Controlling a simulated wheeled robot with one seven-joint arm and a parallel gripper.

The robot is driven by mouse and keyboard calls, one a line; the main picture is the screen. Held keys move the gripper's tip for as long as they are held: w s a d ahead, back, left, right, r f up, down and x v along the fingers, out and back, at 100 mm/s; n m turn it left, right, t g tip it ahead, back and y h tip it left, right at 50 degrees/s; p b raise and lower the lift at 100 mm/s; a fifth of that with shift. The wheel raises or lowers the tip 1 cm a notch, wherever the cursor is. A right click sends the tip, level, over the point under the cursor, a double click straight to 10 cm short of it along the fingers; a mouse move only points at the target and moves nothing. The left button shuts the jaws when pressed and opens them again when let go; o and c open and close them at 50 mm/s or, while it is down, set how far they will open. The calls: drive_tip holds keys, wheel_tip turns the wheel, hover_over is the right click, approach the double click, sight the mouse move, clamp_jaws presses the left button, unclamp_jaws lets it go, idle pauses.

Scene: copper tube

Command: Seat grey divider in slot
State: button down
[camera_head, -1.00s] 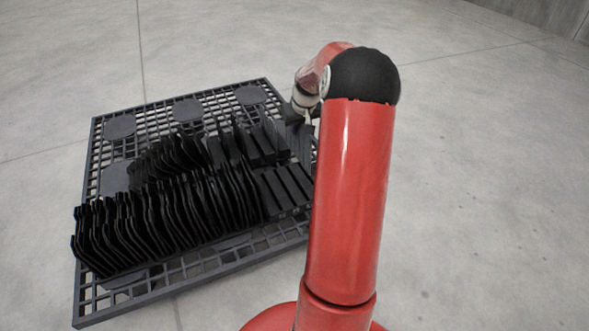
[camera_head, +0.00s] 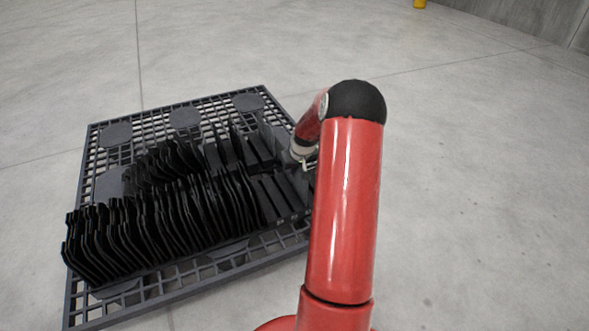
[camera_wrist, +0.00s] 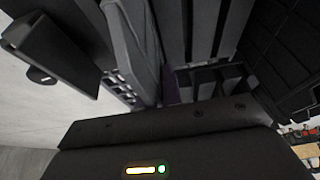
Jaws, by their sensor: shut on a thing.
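The slotted black rack (camera_head: 285,195) has several upright dark dividers (camera_head: 150,225) packed in its left and middle part, with bare slots at its right end. The grey divider (camera_wrist: 132,48) appears in the wrist view as a long upright panel near the slats. It likely also shows as a lighter grey panel (camera_head: 277,138) at the rack's back right in the head view. My gripper (camera_head: 302,168) is low at the rack's right end, mostly hidden by my red arm. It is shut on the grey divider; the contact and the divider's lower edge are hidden.
The rack stands on a dark grid pallet (camera_head: 85,180) with round pads. The grey concrete floor is clear around it. A yellow object (camera_head: 419,4) shows at the top edge, near a grey wall (camera_head: 540,20).

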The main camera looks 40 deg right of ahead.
drive_tip(key=c, duration=2)
unclamp_jaws()
drive_tip(key=shift+f, duration=0.15)
drive_tip(key=o, duration=0.4)
drive_tip(key=shift+o, duration=0.2)
